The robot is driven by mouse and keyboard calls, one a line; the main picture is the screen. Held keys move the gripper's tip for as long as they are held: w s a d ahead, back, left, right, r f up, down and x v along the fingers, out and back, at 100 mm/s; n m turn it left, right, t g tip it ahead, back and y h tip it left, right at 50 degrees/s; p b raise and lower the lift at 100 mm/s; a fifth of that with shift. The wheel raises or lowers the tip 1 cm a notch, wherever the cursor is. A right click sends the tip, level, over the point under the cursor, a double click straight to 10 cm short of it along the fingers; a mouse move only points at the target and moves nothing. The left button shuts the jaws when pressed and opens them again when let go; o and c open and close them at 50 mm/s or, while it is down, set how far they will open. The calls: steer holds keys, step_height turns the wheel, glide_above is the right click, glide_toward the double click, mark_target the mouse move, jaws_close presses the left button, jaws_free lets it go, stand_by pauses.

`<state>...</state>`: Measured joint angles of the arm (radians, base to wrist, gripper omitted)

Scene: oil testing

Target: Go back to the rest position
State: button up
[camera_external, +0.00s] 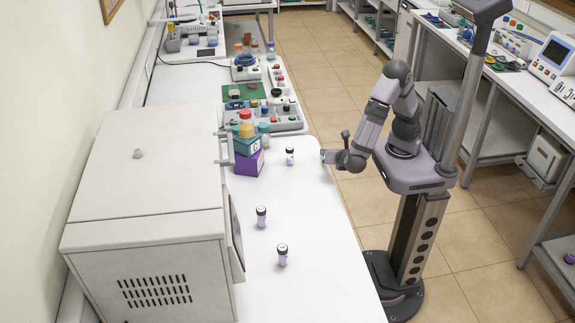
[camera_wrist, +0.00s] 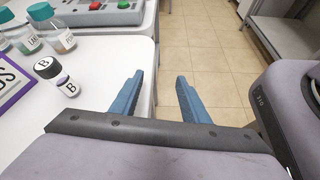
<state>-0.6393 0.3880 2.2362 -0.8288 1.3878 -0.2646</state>
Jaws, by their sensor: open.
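My gripper (camera_wrist: 158,98) is open and empty in the wrist view, its two blue fingers apart over the table's edge and the tiled floor. In the external view my gripper (camera_external: 324,156) is at the right edge of the white table (camera_external: 310,235), with the arm folded close to my column. A small vial marked B (camera_wrist: 57,76) stands on the table to the left of the fingers, apart from them. The same vial (camera_external: 290,156) shows in the external view, left of my gripper.
Two more vials (camera_external: 261,217) (camera_external: 282,254) stand nearer the front. A large grey cabinet (camera_external: 150,200) fills the left. A control panel (camera_external: 275,118) lies behind. The table's front right is clear.

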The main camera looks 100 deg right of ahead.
steer(key=shift+s+a+f+m+g+y+p, duration=0.1)
steer(key=shift+s+a+m+y+p, duration=0.5)
steer(key=shift+m+y, duration=1.8)
steer(key=shift+s+a+f+m+g+y+p, duration=0.2)
steer(key=shift+s+m+y+p, duration=0.85)
steer(key=shift+m, duration=2.1)
steer(key=shift+s+a+r+m+y+p, duration=0.1)
steer(key=shift+s+a+m+y+p, duration=0.6)
steer(key=shift+m+y, duration=2)
steer(key=shift+s+d+b, duration=0.25)
steer(key=shift+b, duration=0.15)
